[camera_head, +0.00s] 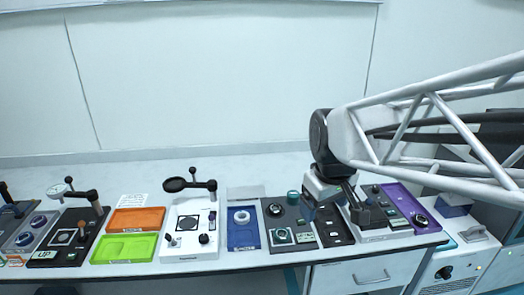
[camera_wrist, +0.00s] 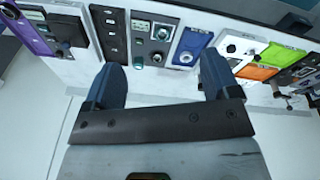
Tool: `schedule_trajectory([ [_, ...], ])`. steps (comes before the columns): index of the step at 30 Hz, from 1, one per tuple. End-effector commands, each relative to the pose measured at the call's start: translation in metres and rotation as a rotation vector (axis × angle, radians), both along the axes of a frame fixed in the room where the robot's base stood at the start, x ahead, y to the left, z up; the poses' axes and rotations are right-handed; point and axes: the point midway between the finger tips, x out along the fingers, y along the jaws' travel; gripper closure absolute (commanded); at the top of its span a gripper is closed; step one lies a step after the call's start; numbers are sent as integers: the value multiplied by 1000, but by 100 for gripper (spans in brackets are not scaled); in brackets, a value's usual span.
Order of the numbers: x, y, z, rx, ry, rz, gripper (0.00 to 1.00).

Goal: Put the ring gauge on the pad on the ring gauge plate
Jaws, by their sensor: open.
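A silver-white ring (camera_head: 242,217), which looks like the ring gauge, lies in a blue tray (camera_head: 243,240). It also shows in the wrist view (camera_wrist: 186,57). Right of the tray in the head view is a dark grey plate (camera_head: 303,242) with a teal-rimmed round piece (camera_head: 282,235), a dark knob and labels. I cannot tell for sure whether this is the ring gauge plate, or which spot is its pad. My gripper (camera_head: 362,210) is over the right part of the table. In the wrist view my gripper (camera_wrist: 162,70) is open, with nothing between its fingers.
A teal ring (camera_head: 293,197) is at the dark plate's back edge. A black plate (camera_head: 333,236) and a purple tray (camera_head: 398,200) are to the right. A white plate with a tall arm (camera_head: 183,252), orange (camera_head: 135,220) and green (camera_head: 125,247) trays are to the left.

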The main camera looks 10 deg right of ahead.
Motion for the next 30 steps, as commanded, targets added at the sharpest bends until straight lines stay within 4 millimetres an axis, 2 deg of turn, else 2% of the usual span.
schedule_trajectory([
  [1,-16,1,0,8,-10,-41,18],
  [6,-61,3,-6,37,-31,-189,18],
  [12,-98,5,-15,65,-47,-317,18],
  [18,-112,6,-19,78,-52,-369,18],
  [30,-112,6,-19,78,-53,-370,18],
])
